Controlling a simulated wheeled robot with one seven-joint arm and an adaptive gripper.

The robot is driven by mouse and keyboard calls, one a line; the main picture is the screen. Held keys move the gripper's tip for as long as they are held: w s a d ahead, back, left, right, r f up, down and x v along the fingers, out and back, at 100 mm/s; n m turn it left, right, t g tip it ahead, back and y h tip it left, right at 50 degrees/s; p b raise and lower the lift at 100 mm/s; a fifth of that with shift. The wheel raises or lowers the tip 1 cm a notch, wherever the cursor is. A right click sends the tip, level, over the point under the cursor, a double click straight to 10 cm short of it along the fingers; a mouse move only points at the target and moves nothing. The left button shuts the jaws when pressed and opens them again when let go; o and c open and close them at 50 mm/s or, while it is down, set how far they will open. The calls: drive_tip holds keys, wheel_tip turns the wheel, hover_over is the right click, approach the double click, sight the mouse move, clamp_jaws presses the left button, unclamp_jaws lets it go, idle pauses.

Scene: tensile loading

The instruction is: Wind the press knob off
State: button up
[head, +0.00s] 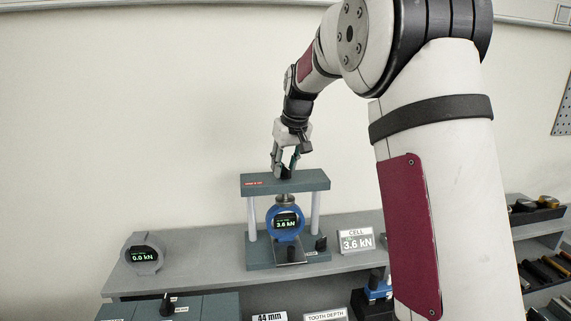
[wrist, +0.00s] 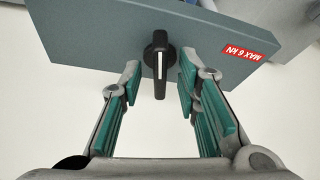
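The press (head: 262,185) stands on the bench, with a grey-green top plate on two pale columns. In the wrist view its plate (wrist: 100,35) carries a MAX 6 kN label. The press knob (wrist: 160,62) is a black bar handle with a white line, on the plate. A blue load cell (head: 272,226) sits in the press; its display reads 3.6 kN. My gripper (head: 285,168) is above the plate, pointing down. In the wrist view my gripper (wrist: 160,75) is open, one green-padded finger each side of the knob, with gaps visible.
A CELL sign (head: 356,241) reading 3.6 kN stands right of the press. A grey round gauge (head: 144,254) reading 0.0 kN is at the left. Below are a grey-green box (head: 205,306) with a black knob and a blue-and-black device (head: 376,291).

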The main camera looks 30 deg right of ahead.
clamp_jaws()
drive_tip(key=shift+n, duration=0.3)
drive_tip(key=n+y, duration=0.1)
drive_tip(key=n, duration=0.1)
drive_tip(key=n+y, duration=0.1)
drive_tip(key=n, duration=0.1)
drive_tip(key=shift+d+n, duration=0.2)
drive_tip(key=shift+n, duration=0.1)
drive_tip(key=n, duration=0.2)
drive_tip(key=n+g+y, duration=0.1)
drive_tip(key=n, duration=0.2)
drive_tip(key=shift+w+g+y, duration=0.15)
drive_tip(key=shift+g+y, duration=0.15)
drive_tip(key=shift+n+b, duration=0.3)
drive_tip(key=shift+n, duration=0.1)
unclamp_jaws()
